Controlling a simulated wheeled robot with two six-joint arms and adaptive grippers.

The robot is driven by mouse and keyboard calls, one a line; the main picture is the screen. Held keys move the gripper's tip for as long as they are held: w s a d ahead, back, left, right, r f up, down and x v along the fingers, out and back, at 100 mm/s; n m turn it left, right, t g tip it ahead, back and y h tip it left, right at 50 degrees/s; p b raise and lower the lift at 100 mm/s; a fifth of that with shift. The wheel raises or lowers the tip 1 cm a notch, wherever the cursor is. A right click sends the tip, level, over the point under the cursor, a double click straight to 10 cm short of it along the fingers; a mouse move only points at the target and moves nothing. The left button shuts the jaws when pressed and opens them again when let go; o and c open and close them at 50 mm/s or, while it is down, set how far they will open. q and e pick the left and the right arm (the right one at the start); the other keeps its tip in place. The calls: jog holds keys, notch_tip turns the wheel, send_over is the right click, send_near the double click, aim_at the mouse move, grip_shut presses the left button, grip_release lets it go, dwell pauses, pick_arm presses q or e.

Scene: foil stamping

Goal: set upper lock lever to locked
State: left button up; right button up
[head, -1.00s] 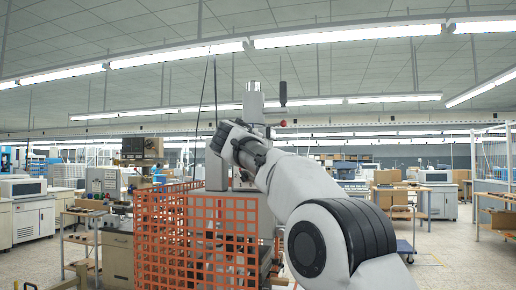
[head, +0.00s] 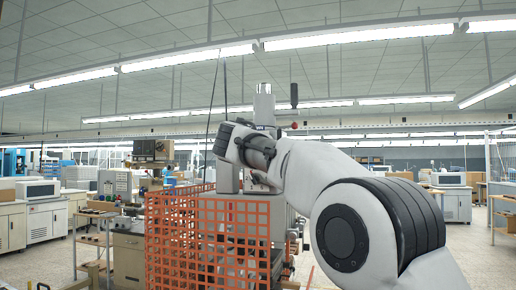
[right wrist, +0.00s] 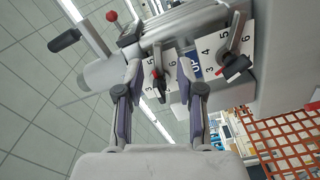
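The press (head: 264,105) stands behind the orange mesh guard. My right gripper (right wrist: 165,80) is open at the press head; in the head view, its wrist hides its fingertips. In the right wrist view, a lever with a dark, red-marked tip (right wrist: 160,90) lies between the two fingers, over a white numbered plate (right wrist: 150,76). I cannot tell whether the fingers touch it. A second similar lever (right wrist: 235,45) sits to the right on another numbered plate (right wrist: 247,42), outside the fingers. The lever between the fingers is on the ceiling side, so it looks like the upper one.
The orange mesh guard (head: 215,240) stands in front of the press, below my right arm. A black-handled bar (right wrist: 82,36) and a red knob (right wrist: 111,16) stick out from the press near the gripper. Workbenches and cabinets (head: 45,215) stand to the left.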

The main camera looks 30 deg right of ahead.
jog(key=v, duration=0.8)
jog(key=shift+r, duration=0.1)
